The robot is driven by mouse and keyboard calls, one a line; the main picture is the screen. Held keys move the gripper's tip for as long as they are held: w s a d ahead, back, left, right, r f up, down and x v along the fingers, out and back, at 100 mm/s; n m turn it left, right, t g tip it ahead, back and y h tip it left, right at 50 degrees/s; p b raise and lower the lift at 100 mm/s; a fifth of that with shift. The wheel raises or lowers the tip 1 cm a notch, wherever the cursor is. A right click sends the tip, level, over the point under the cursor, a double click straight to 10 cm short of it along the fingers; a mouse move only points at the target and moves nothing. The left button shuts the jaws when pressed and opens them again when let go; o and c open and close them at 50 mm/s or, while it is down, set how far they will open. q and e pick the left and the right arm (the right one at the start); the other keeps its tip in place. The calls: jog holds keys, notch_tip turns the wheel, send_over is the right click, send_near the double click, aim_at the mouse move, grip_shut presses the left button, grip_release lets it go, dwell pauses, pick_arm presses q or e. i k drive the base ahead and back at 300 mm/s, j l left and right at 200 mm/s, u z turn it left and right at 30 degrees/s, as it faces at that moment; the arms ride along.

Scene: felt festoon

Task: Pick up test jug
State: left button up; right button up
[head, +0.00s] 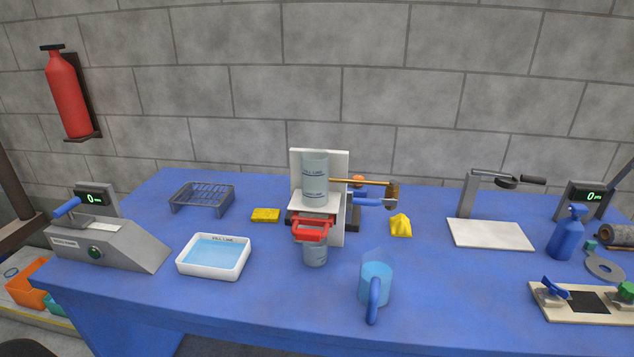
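The test jug (377,281) is a clear blue-tinted jug with a blue handle that points toward the front edge. It stands upright on the blue table, right of centre and near the front, and holds blue liquid. Nothing touches it. Neither of my grippers shows in the head view.
Just left of the jug stands a rig with a clear cylinder (315,180) and red clamp (312,229). A white tray of liquid (213,257) lies further left. A yellow cloth (401,225) lies behind the jug.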

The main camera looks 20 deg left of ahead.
aim_at(378, 267)
jog(key=l+u, duration=0.15)
jog(key=u, duration=0.2)
jog(key=i+l+u, duration=0.1)
jog(key=u, duration=0.25)
jog(key=l+u, duration=0.2)
jog(key=u, duration=0.15)
jog(key=l+u, duration=0.25)
jog(key=l, duration=0.2)
jog(key=k+l+u, duration=0.25)
jog(key=l, duration=0.15)
jog(key=k+l, duration=0.1)
jog(key=l, duration=0.45)
jog(key=l+u, duration=0.1)
jog(key=l, duration=0.45)
jog(key=k+l, duration=0.2)
jog(key=l, duration=0.35)
jog(key=u, duration=0.1)
